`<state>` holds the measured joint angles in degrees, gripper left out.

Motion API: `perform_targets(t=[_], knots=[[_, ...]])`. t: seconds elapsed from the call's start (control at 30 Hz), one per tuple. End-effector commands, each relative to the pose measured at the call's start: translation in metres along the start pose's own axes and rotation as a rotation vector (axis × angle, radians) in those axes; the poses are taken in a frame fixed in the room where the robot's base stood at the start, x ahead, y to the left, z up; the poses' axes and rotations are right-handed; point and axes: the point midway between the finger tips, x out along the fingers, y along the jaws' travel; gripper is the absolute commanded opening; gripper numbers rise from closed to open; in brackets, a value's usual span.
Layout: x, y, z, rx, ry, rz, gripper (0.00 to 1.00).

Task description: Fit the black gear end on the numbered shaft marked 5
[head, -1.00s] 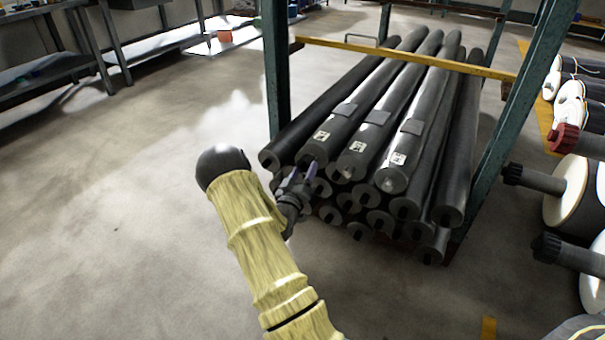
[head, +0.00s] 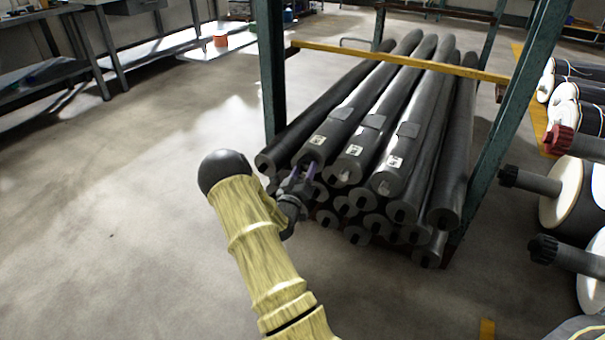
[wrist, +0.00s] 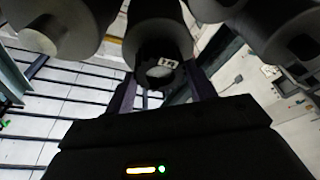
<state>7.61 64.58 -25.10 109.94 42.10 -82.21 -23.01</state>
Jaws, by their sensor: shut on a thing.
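Three dark grey rolls with white number labels lie on top of the stack: a left one (head: 330,138), a middle one (head: 366,148) and a right one (head: 404,160). The numbers are too small to read surely. My gripper (head: 309,173) is at the near end of the left labelled roll. In the wrist view my gripper (wrist: 162,88) is shut on a small black round piece, likely the black gear end (wrist: 160,77), in line with a roll's end (wrist: 157,35). Whether the piece touches the shaft is hidden.
More dark rolls (head: 352,205) are stacked below and beside. Green rack posts (head: 272,70) and a yellow bar (head: 400,62) frame the stack. Rolls with pale flanges and black or red gear ends (head: 543,248) lie at right. Floor at left is clear.

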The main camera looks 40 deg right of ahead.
Motion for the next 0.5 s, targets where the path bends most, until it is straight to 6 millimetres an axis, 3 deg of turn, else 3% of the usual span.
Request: perform_targets(t=[0.33, 0.37, 0.47, 0.5], knots=[[0.0084, 0.0005, 0.0012, 0.000, 0.003, 0.001, 0.21], [0.0084, 0.0005, 0.0010, 0.000, 0.003, 0.001, 0.59], [0.0081, 0.0005, 0.0012, 0.000, 0.003, 0.001, 0.79], [0.0080, 0.0005, 0.0013, 0.000, 0.002, 0.001, 0.80]])
